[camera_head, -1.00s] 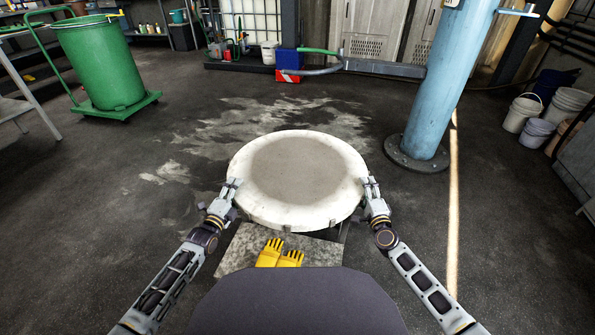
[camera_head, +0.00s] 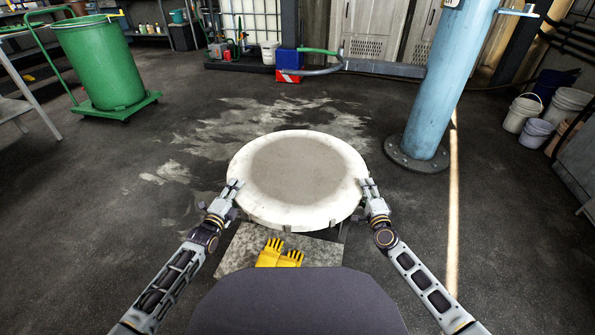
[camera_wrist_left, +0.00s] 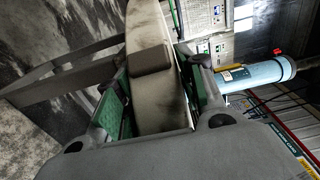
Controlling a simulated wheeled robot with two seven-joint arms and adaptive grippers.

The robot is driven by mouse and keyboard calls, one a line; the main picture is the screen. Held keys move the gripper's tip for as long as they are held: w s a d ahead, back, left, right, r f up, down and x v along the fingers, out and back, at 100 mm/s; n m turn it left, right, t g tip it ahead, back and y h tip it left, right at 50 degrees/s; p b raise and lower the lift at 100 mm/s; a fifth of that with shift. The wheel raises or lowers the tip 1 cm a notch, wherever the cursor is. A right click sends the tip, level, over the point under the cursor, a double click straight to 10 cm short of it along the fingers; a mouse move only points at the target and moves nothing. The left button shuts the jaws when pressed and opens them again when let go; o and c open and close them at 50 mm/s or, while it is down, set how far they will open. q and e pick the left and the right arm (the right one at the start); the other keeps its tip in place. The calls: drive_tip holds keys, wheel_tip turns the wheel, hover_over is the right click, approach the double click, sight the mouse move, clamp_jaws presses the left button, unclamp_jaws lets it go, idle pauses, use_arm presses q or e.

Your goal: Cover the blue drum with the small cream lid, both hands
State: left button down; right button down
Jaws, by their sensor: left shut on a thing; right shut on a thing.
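The round cream lid (camera_head: 297,171), pale at the rim with a greyish middle, lies level in front of me in the head view. My left gripper (camera_head: 235,188) is shut on its left edge. In the left wrist view the lid's rim (camera_wrist_left: 158,105) runs between the two green-padded fingers (camera_wrist_left: 158,108). My right gripper (camera_head: 371,186) is shut on the lid's right edge. I cannot make out a blue drum; what lies directly under the lid is hidden.
Yellow gloves (camera_head: 280,254) lie on a grey plate (camera_head: 240,248) at the lid's near side. A blue column (camera_head: 443,85) rises at right from a round floor flange (camera_head: 416,154). A green drum (camera_head: 98,65) stands at the far left. Buckets (camera_head: 535,133) stand far right. Open floor surrounds the lid.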

use_arm(q)
drive_tip(key=shift+r, duration=0.1)
use_arm(e)
drive_tip(key=shift+r, duration=0.1)
idle(0.3)
use_arm(q)
drive_tip(key=shift+r+p, duration=0.25)
drive_tip(key=shift+p, duration=0.1)
use_arm(e)
drive_tip(key=shift+r, duration=0.25)
